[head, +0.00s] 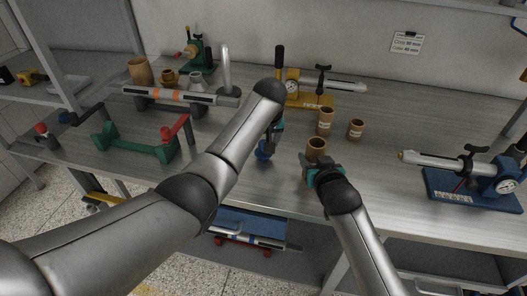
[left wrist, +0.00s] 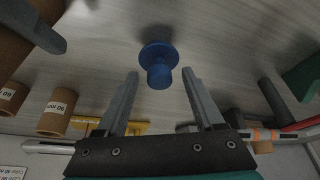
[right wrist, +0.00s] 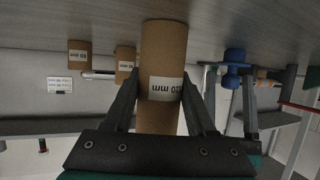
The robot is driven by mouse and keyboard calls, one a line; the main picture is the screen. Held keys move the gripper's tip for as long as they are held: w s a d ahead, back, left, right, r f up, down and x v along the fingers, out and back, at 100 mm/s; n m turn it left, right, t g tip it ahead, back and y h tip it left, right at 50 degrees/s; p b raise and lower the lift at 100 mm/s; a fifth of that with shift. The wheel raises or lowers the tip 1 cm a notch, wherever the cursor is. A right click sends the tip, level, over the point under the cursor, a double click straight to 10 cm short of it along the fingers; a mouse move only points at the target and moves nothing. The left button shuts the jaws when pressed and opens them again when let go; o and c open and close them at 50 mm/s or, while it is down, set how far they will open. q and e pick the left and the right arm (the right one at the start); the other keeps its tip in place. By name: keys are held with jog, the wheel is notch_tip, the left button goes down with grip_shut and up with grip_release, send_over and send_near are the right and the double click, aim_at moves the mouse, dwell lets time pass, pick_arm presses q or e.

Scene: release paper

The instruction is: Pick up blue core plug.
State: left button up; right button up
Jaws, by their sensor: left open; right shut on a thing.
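The blue core plug (head: 263,152) stands on the grey table near its front edge, partly hidden by my left arm. In the left wrist view the plug (left wrist: 158,66) has a round flange and a narrower stub, and lies between and just beyond the fingertips. My left gripper (left wrist: 160,76) is open and empty, apart from the plug. My right gripper (head: 314,168) is shut on a brown cardboard core (head: 316,145). In the right wrist view this core (right wrist: 163,50) has a white label, seen upside down. The blue plug (right wrist: 234,56) also shows there.
Two cardboard cores (head: 325,121) stand behind the held one. A yellow-based fixture (head: 310,101) is behind them, a blue-based fixture (head: 470,190) at right. A green stand (head: 140,150) and a roller rack (head: 170,97) are at left. Table is clear between plug and held core.

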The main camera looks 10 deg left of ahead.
pick_arm(q)
jog(key=shift+w+f, duration=0.1)
jog(key=shift+f, duration=0.15)
grip_shut()
dwell(0.5)
